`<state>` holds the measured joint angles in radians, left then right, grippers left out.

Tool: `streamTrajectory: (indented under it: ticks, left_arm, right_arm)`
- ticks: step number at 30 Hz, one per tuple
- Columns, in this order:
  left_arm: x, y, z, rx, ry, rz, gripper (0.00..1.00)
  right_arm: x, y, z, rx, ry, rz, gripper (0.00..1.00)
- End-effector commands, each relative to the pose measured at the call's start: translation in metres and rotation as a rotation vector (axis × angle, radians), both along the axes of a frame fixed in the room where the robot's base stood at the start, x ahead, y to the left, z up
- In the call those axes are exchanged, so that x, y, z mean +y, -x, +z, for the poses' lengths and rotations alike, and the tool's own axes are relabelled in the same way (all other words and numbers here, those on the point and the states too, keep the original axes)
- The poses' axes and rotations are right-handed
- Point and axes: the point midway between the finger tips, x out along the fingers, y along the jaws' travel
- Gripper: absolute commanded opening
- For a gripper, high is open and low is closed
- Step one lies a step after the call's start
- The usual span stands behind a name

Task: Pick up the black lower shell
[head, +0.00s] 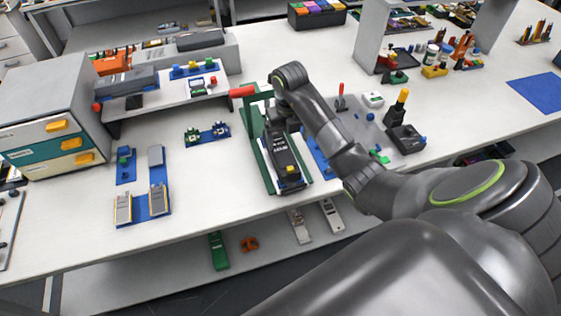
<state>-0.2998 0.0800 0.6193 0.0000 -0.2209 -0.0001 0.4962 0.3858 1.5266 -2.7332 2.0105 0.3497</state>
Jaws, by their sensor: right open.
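My right gripper (285,160) points down from the wrist over a green-framed fixture at the middle of the table. Its black body with pale lettering covers much of the fixture. The jaws are open, but the fingers are hard to make out. A dark piece with a yellow block (291,169) shows at the gripper's lower end, near the front of the fixture. The black lower shell cannot be told apart clearly from the dark gripper there. Whether the jaws touch anything cannot be seen. My left gripper is out of view.
The green fixture (253,133) has an upright with a red cylinder (242,91). Right of it is a grey board (365,132) with tools. Blue holders (158,202) stand left, with free table between. A low shelf below holds a green case (218,251) and pale cases (300,226).

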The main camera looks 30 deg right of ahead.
Motion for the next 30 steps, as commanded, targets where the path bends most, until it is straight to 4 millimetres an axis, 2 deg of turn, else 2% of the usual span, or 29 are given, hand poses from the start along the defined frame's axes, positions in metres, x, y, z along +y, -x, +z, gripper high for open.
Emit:
streamTrajectory:
  ticks: [1, 21, 27, 30]
  left_arm:
    - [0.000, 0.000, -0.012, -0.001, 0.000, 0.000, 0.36]
    - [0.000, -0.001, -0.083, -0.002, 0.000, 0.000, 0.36]
    - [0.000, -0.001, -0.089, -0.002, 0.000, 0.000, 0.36]
    - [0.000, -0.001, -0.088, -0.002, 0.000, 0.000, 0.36]
  right_arm:
    - [0.000, 0.000, -0.012, 0.000, -0.001, 0.000, 0.84]
    - [0.000, 0.000, -0.084, 0.000, -0.001, 0.001, 0.84]
    - [0.001, 0.000, -0.092, 0.001, -0.002, 0.001, 0.84]
    - [0.001, 0.000, -0.103, 0.003, -0.003, 0.001, 0.84]
